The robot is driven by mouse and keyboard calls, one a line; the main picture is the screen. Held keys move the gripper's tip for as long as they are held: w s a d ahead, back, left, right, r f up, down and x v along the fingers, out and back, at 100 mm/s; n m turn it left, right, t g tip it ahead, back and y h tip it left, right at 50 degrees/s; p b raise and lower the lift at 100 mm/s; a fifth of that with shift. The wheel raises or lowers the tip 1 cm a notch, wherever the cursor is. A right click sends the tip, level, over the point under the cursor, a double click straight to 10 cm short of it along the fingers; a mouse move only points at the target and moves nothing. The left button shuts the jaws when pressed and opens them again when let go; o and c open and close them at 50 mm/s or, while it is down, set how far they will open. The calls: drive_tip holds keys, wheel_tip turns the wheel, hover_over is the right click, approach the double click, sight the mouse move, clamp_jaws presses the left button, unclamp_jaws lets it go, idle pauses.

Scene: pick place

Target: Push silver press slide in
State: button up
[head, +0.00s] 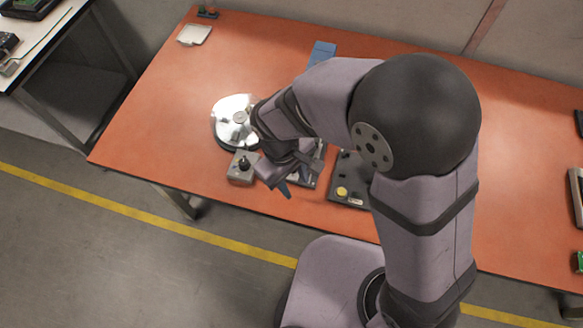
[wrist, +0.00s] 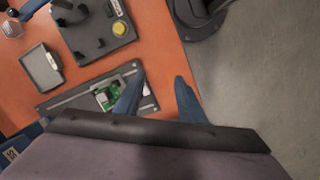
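My gripper (wrist: 160,76) is open, its two blue fingers apart with nothing between them. In the head view my gripper (head: 290,182) is near the table's front edge, partly hidden by my wrist. A dark flat fixture (wrist: 62,101) with silver rails lies beside and below the fingers; it holds a green circuit board (wrist: 107,96). In the head view the fixture (head: 309,179) is mostly covered by my arm. No part is plainly recognisable as the silver press slide. A dark base (wrist: 92,40) with a yellow button (wrist: 119,28) stands close by; it also shows in the head view (head: 352,176).
A shiny round silver disc (head: 228,107) and a grey box with a black knob (head: 241,170) stand left of my gripper. A grey tray (wrist: 40,68) lies near the fixture. The orange table (head: 150,115) is clear at left; its front edge is close to the fingers.

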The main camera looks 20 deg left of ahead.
drive_tip(key=w+a+r+t, duration=0.1)
drive_tip(key=w+a+r, duration=0.1)
drive_tip(key=w, duration=0.3)
drive_tip(key=shift+a+r+m+y, duration=0.3)
drive_tip(key=shift+a+r, duration=0.1)
drive_tip(key=shift+a, duration=0.15)
drive_tip(key=shift+f, duration=0.1)
drive_tip(key=shift+w+d+f+p, duration=0.15)
drive_tip(key=shift+w+f+p, duration=0.05)
drive_tip(key=shift+f, duration=1)
drive_tip(key=shift+w+d+f+p, duration=0.15)
drive_tip(key=shift+w+f, duration=0.05)
drive_tip(key=shift+f, duration=0.95)
drive_tip(key=shift+w+d+f+p, duration=0.15)
drive_tip(key=shift+w+f+p, duration=0.05)
drive_tip(key=shift+f, duration=1)
drive_tip(key=shift+c, duration=0.3)
clamp_jaws()
